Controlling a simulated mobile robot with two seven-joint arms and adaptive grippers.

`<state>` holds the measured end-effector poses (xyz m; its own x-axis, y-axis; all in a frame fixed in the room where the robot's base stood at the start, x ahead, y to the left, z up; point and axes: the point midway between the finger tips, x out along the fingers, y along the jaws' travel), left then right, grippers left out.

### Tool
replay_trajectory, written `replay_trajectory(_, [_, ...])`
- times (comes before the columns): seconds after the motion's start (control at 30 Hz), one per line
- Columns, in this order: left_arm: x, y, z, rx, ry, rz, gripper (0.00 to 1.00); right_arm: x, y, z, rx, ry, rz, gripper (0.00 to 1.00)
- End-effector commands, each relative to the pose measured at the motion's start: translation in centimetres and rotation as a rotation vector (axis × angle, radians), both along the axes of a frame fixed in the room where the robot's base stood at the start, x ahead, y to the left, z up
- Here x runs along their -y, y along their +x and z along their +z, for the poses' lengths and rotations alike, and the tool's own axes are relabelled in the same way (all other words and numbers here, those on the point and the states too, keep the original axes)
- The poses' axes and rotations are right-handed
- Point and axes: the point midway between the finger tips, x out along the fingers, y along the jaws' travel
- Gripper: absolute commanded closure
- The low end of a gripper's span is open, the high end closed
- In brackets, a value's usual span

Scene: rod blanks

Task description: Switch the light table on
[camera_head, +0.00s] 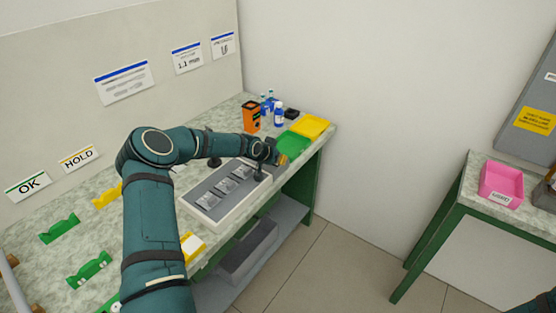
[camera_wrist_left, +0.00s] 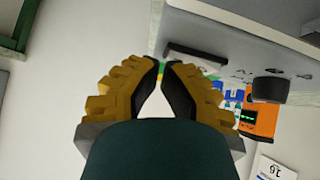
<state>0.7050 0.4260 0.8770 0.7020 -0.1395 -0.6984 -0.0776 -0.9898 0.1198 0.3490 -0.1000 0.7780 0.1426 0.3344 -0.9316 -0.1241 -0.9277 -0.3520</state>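The light table (camera_head: 187,205), a white-framed box with a grey top, sits on the bench with several small grey pieces on it. My left gripper (camera_head: 283,158) is at its far right end, beside the green tray. A grey-white housing (camera_wrist_left: 230,42), apparently the light table, is just beyond and to the right. Contact cannot be told.
A green tray (camera_head: 294,142), yellow tray (camera_head: 311,126), orange device (camera_head: 251,117) and blue-white bottle (camera_head: 278,115) stand at the bench's far end. Green holders (camera_head: 60,228) lie at left. A pink bin (camera_head: 501,183) is on another table, across open floor.

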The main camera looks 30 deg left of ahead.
Motion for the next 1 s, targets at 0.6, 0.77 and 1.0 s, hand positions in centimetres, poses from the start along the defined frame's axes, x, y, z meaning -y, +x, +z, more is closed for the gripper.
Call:
replay_trajectory(0.6, [0.1, -0.2, 1.0, -0.007, -0.002, -0.001, 1.0, 0.0, 0.0, 0.6, -0.001, 0.0, 0.0, 0.53])
replay_trajectory(0.77, [0.1, -0.1, 1.3, -0.006, -0.002, -0.002, 1.0, 0.0, 0.0, 0.6, -0.001, 0.0, 0.0, 0.53])
replay_trajectory(1.0, [0.1, -0.1, 1.3, -0.005, -0.002, -0.001, 1.0, 0.0, 0.0, 0.6, 0.0, 0.0, 0.0, 0.53])
